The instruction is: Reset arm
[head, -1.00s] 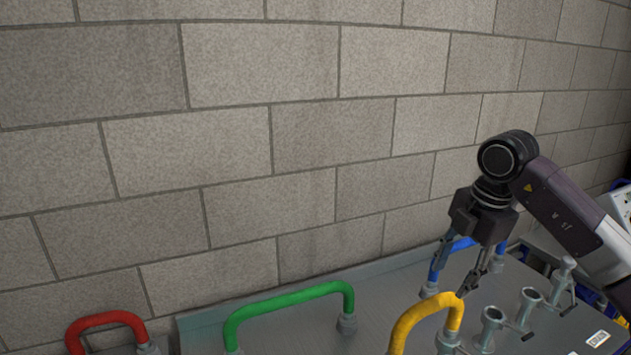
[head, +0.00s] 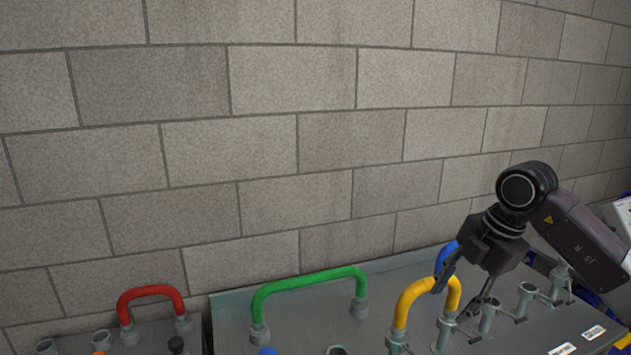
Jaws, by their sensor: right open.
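My right gripper (head: 463,296) is open, pointing down over the right part of the grey metal table. Its left finger is by the top of the yellow hose (head: 412,294) in the picture; I cannot tell whether they touch. Nothing shows between the fingers. A blue hose (head: 446,254) stands behind it, mostly hidden by the gripper. A green hose (head: 308,279) arches between two grey fittings at the middle. A red hose (head: 150,291) arches at the left. My left gripper is out of view.
The grey table (head: 235,306) stands against a block wall (head: 340,190). Several upright grey pipe stubs (head: 526,298) stand in a row at the right. Two labels with barcodes lie at the front right.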

